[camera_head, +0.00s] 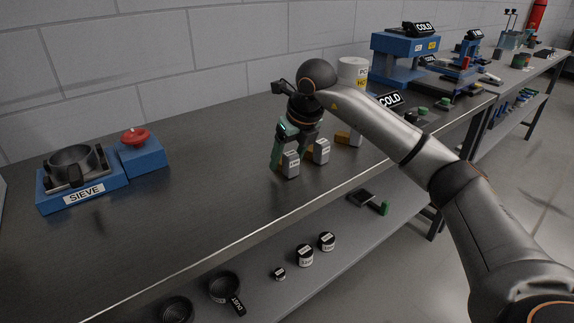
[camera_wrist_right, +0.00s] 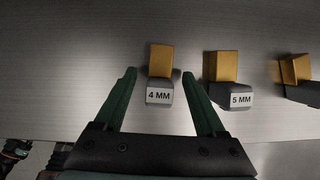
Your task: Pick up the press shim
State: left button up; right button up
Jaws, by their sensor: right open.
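Several shims, brass-coloured blocks with grey labelled ends, stand in a row on the steel bench. The "4 MM" shim (camera_wrist_right: 160,78) lies between the fingertips of my right gripper (camera_wrist_right: 160,74) in the right wrist view; it shows in the head view (camera_head: 290,166) too. The fingers are open, with a gap on each side of it. The "5 MM" shim (camera_wrist_right: 226,80) is just right of the gripper, and a third shim (camera_wrist_right: 294,72) is farther right, its label not readable. In the head view my right gripper (camera_head: 288,156) points down at the nearest shim.
A blue sieve unit (camera_head: 82,187) with a red button stands at the bench's left. A white drum (camera_head: 352,73) and blue press (camera_head: 402,58) stand behind, near the "COLD" sign (camera_head: 390,99). The lower shelf holds labelled pots (camera_head: 304,255).

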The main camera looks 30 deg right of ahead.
jog(key=shift+w+f, duration=0.25)
jog(key=shift+f, duration=0.35)
grip_shut()
jog(key=shift+r, duration=0.1)
